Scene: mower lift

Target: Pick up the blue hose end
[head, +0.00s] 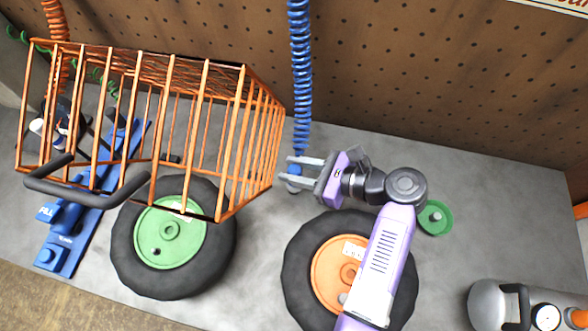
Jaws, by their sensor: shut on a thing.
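The blue hose (300,70) is coiled and hangs down in front of the pegboard. Its lower end (294,176) is at the fingers of my gripper (294,174). My gripper reaches in from the right, and its grey fingers are shut on the blue hose end. The fingers partly hide the hose end. It is above the grey bench top, just behind and between the two wheels.
An orange wire cage (245,140) stands close on the left. A green-hub wheel (168,232) and an orange-hub wheel (300,275) lie in front. A green round part (435,218) lies right of my gripper. A tank (490,303) stands front right. Bench is clear at back right.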

